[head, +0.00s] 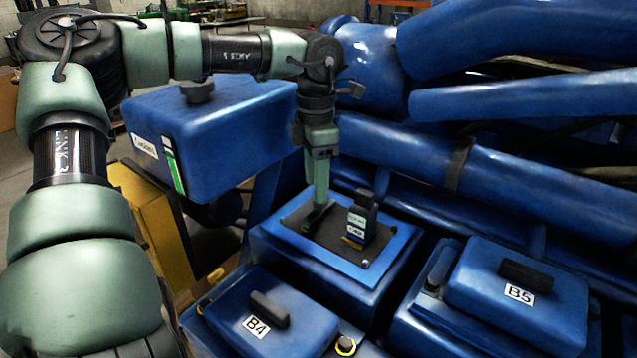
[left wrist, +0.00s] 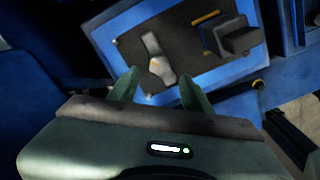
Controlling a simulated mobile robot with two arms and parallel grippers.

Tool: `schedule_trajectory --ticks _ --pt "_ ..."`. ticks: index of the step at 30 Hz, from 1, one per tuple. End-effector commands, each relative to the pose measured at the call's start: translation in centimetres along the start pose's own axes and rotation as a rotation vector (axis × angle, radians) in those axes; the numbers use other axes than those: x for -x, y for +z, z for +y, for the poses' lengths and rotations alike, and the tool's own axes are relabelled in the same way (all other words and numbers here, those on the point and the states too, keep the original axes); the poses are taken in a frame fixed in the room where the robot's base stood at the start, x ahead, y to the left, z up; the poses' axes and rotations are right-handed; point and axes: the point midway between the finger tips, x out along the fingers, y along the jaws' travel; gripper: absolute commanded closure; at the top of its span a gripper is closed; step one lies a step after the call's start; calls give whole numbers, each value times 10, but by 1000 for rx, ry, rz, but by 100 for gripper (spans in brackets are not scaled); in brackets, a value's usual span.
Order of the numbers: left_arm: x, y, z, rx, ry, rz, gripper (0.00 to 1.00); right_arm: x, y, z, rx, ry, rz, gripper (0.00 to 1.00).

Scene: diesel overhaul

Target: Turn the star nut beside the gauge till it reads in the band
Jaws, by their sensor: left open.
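The gauge (head: 359,222) is a small dark upright block with white labels and a yellow strip at its foot, on a black-topped blue housing (head: 279,240). It also shows in the left wrist view (left wrist: 238,40), where I cannot make out a reading. Beside it a light grey elongated piece with an orange mark, seemingly the star nut (left wrist: 155,62), lies on the black plate. My left gripper (head: 318,208) points down over this piece and hides most of it in the head view. In the left wrist view its fingers (left wrist: 158,88) are apart with nothing between them. My right gripper is not seen.
Blue covers marked B4 (head: 285,322) and B5 (head: 540,290), with black handles, stand in front and to the right. A large blue box (head: 225,125) is at the left. Thick blue pipes (head: 520,190) run behind the gauge. Room around the gripper is tight.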

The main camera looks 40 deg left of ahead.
Motion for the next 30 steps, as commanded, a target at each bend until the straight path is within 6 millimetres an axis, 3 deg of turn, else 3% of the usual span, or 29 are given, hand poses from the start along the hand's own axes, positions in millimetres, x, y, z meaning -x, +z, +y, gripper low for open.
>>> schedule_trajectory --ticks 6,10,15,16,21,30 --pt "-23 0 0 0 -2 2 51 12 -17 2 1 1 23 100" --pt "-27 0 0 1 0 0 51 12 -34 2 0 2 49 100" --pt "-28 0 0 1 1 -1 51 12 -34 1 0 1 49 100" --pt "-28 0 0 1 0 -1 54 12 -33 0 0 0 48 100" --pt "-27 0 0 1 0 -1 100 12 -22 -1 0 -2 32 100" --pt "-29 0 0 25 1 -2 100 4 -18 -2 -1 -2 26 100"
